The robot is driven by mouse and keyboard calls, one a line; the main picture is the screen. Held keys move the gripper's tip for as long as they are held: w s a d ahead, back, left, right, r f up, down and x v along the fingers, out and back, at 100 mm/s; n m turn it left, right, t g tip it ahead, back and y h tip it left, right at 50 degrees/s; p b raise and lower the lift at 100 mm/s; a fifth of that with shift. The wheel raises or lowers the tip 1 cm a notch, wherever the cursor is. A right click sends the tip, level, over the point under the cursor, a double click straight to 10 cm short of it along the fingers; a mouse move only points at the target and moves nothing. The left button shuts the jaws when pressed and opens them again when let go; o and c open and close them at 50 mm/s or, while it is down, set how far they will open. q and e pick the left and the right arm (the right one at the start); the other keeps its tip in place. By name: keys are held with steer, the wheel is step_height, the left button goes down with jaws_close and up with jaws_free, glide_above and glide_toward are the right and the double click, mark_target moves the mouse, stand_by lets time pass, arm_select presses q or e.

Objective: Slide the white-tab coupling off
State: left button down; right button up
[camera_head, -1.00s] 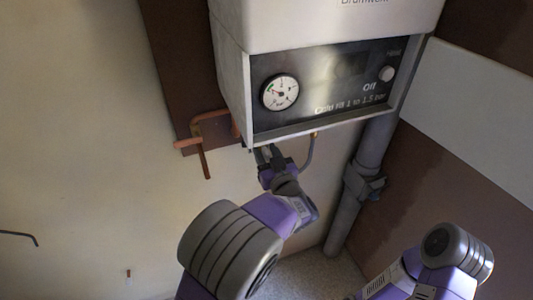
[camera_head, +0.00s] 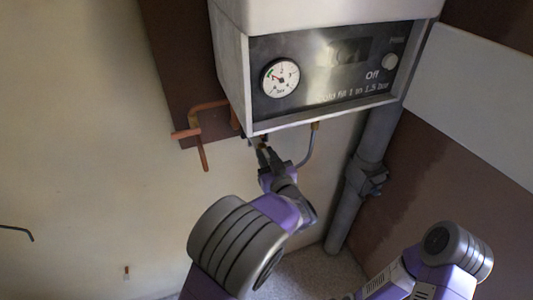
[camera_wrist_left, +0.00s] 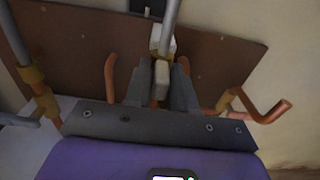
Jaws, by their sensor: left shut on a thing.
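My left gripper (camera_head: 264,154) is just below the underside of the white boiler (camera_head: 230,75), its fingers pointing up. In the left wrist view its two fingers (camera_wrist_left: 159,90) stand on either side of a pale, whitish block (camera_wrist_left: 161,76), which looks like the white tab of the coupling. The gripper is shut on it. Another pale piece (camera_wrist_left: 161,38) sits just above, in line with a grey pipe (camera_wrist_left: 171,18). Whether the coupling still touches that pipe I cannot tell. In the head view the gripper hides most of the coupling. My right gripper is out of view; only its arm shows.
A bent copper pipe (camera_head: 204,155) sticks out left of the boiler. A thin grey hose (camera_head: 309,148) hangs just right of the gripper. A thick grey pipe (camera_head: 350,205) runs down further right. The plaster wall at left is mostly clear.

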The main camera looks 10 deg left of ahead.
arm_select(q)
steer(key=c, duration=1.1)
jaws_free()
steer(key=shift+f, duration=0.2)
steer(key=v, duration=0.7)
steer(key=shift+s+d, duration=0.15)
steer(key=shift+s, duration=0.1)
steer(key=a+f+m+g+h, duration=0.2)
steer(key=f+h, duration=0.2)
steer(key=f, duration=0.8)
steer(key=a+f+m+g+h, duration=0.2)
steer(key=f+g+h, duration=0.1)
steer(key=f, duration=0.9)
steer(key=s+d+f+g+h, duration=0.1)
steer(key=s+f+g+h, duration=0.1)
steer(key=s+f, duration=0.3)
steer(key=s+d+f+g+h, duration=0.1)
steer(key=s+f+g+h, duration=0.2)
steer(key=s, duration=0.6)
steer(key=s+d+f+g+h, duration=0.1)
steer(key=s+f+g+h, duration=0.1)
steer(key=s+f+g, duration=0.2)
steer(key=shift+s+d+f+g, duration=0.15)
steer(key=shift+s+f+g, duration=0.15)
steer(key=shift+s+f, duration=1.6)
